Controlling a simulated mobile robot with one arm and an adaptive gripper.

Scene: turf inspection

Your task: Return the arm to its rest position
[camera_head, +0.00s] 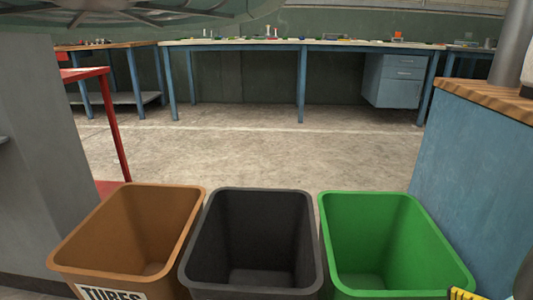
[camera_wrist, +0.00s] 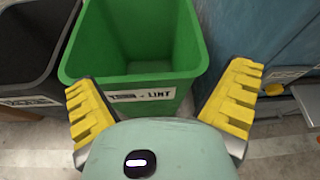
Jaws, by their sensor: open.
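My gripper (camera_wrist: 165,80) is open, with its two yellow ridged fingers spread wide and nothing between them. In the wrist view it is over the front of a green bin (camera_wrist: 190,50), which carries a white label on its front. In the head view only a bit of one yellow finger (camera_head: 462,294) shows at the lower right corner, by the front right of the green bin (camera_head: 465,275). The rest of the arm is mostly out of view.
A brown bin (camera_head: 62,258) labelled "TUBES" and a black bin (camera_head: 212,200) stand left of the green one; all look empty inside. A blue cabinet (camera_head: 470,170) with a wooden top is close at right. A red-framed stand (camera_head: 115,130) is at left. Open floor (camera_head: 260,150) lies before long workbenches (camera_head: 300,42).

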